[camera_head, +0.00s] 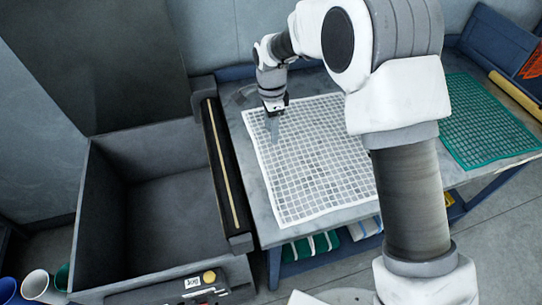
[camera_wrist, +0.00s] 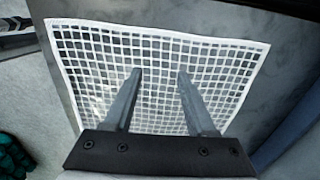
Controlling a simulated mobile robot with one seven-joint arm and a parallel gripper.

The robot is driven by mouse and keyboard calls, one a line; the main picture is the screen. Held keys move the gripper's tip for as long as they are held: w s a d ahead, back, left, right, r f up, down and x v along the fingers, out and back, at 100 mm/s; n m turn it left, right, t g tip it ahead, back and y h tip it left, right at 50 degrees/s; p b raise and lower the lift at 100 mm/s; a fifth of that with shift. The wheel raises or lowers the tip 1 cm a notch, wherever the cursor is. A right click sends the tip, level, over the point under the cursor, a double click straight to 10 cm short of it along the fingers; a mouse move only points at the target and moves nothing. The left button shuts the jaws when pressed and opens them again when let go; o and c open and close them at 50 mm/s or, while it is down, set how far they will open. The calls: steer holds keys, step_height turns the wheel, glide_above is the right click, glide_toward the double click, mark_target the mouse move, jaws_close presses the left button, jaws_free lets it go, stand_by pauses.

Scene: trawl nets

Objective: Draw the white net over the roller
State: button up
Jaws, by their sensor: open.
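The white net (camera_head: 315,165) lies flat on the grey table, its left edge near the roller. The roller (camera_head: 222,165) is a long bar with a yellowish strip, standing between the table and a dark open bin. My gripper (camera_head: 273,138) is above the net's upper left part, pointing down. In the wrist view the white net (camera_wrist: 215,65) fills the middle, and my gripper (camera_wrist: 160,75) shows two separated fingers over it with nothing between them. My arm hides part of the net's right side in the head view. The roller cannot be made out clearly in the wrist view.
The dark bin (camera_head: 100,215) stands open left of the roller. A green net (camera_head: 487,120) lies on the table at the right, with a yellow tube (camera_head: 515,95) beyond it. Rolled cloths (camera_head: 310,247) sit on a shelf underneath. Cups (camera_head: 35,284) stand at the lower left.

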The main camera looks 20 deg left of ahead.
mark_target(269, 160)
steer(key=f+b, duration=0.2)
steer(key=f, duration=0.1)
steer(key=f+b, duration=0.2)
steer(key=f, duration=0.2)
steer(key=f+b, duration=0.2)
steer(key=f, duration=0.2)
steer(key=shift+s+a, duration=0.1)
steer(key=shift+a, duration=0.25)
steer(key=shift+c, duration=0.3)
steer(key=shift+s+d+f, duration=0.1)
jaws_close()
step_height(269, 160, up, 7)
steer(key=p, duration=0.3)
steer(key=shift+p, duration=0.4)
